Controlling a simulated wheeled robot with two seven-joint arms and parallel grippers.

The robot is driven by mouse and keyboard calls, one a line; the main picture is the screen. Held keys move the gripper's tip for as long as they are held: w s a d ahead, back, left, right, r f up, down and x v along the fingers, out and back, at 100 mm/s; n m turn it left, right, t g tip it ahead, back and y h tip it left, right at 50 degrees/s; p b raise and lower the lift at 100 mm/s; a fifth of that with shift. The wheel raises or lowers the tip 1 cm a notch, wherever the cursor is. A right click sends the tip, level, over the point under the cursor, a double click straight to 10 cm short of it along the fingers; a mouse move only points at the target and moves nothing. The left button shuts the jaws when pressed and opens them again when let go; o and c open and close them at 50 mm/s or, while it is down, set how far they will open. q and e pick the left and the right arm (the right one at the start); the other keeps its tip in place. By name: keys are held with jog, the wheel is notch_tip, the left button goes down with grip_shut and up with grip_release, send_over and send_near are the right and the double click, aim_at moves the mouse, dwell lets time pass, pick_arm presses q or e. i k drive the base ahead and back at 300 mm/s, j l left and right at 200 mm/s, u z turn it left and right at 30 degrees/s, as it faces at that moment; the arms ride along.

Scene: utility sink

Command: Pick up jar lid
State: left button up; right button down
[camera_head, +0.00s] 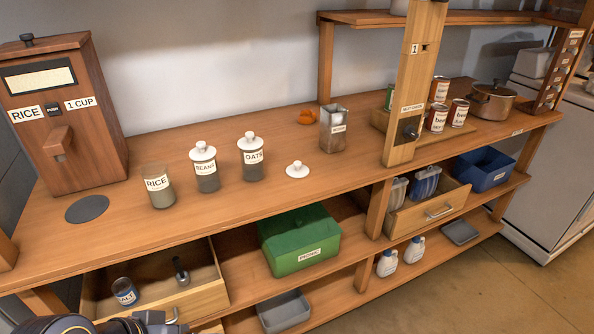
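A white jar lid (297,171) with a round knob lies flat on the wooden counter, right of the jars. The glass jar labelled RICE (157,188) has no lid on it. The jars labelled BEANS (207,175) and OATS (252,160) wear white lids with knobs. Part of my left arm shows at the bottom left edge, with dark parts that may be my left gripper (150,322) near the open drawer's front, far from the lid. Its fingers cannot be made out. My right gripper is not in view.
A wooden RICE dispenser (62,110) stands at the left, with a dark round pad (87,209) before it. A metal tin (333,128) stands behind the lid; a wooden post (413,85) rises to the right. An open drawer (205,290) juts out below. The counter before the lid is clear.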

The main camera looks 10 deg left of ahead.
aim_at(296, 170)
jog(key=i+l+u, duration=0.15)
jog(key=i+l, duration=0.25)
jog(key=i+l+u, duration=0.15)
jog(key=i+l, duration=0.2)
jog(key=i+l+u, duration=0.15)
jog(key=i+l, duration=0.2)
jog(key=l, duration=0.15)
jog(key=i+l+u, duration=0.15)
jog(key=i+l, duration=0.2)
jog(key=l, duration=0.15)
